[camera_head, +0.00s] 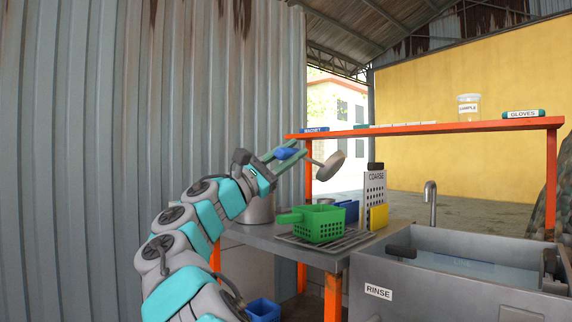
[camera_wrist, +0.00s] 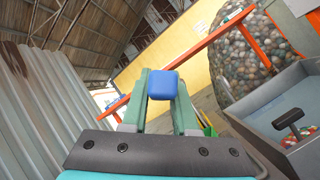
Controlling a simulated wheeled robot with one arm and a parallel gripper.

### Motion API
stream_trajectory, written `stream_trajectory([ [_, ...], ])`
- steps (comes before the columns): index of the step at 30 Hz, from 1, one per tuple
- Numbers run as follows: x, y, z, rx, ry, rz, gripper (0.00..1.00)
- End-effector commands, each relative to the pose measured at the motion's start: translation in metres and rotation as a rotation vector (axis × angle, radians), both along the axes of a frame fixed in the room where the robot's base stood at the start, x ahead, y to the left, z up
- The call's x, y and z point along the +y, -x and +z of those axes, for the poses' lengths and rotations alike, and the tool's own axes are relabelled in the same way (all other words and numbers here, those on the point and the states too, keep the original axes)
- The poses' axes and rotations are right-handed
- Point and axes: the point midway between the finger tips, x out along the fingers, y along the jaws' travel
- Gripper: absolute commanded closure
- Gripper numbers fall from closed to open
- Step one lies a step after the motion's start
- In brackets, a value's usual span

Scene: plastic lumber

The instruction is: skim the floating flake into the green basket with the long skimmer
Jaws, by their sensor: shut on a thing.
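My gripper (camera_head: 276,160) is shut on the blue grip of a skimmer, raised above the steel counter near the left end of the orange shelf. The skimmer's round grey head (camera_head: 331,167) sticks out to the right, in the air. In the wrist view the blue grip (camera_wrist: 163,85) sits between the green fingers, and the head is hidden. The green basket (camera_head: 320,224), with holes in its sides and a handle to the left, stands on a slatted rack below and right of my gripper. The sink marked RINSE (camera_head: 378,292) holds water; I cannot make out the flake.
A grater-like COARSE panel (camera_head: 375,180), a yellow block (camera_head: 378,217) and a blue container (camera_head: 346,210) stand beside the basket. The orange shelf (camera_head: 430,128) spans above. A tap (camera_head: 431,205) rises behind the sink. A corrugated wall (camera_head: 130,120) stands left.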

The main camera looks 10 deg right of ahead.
Motion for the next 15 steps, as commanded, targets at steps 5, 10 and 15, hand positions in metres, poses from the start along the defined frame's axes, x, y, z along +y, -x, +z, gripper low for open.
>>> stream_trajectory([
  [5,-0.005,0.002,0.005,-0.067,-0.086,0.004,1.0],
  [10,-0.01,0.006,0.012,-0.128,-0.162,0.003,1.0],
  [15,-0.017,0.013,0.027,-0.225,-0.282,0.001,1.0],
])
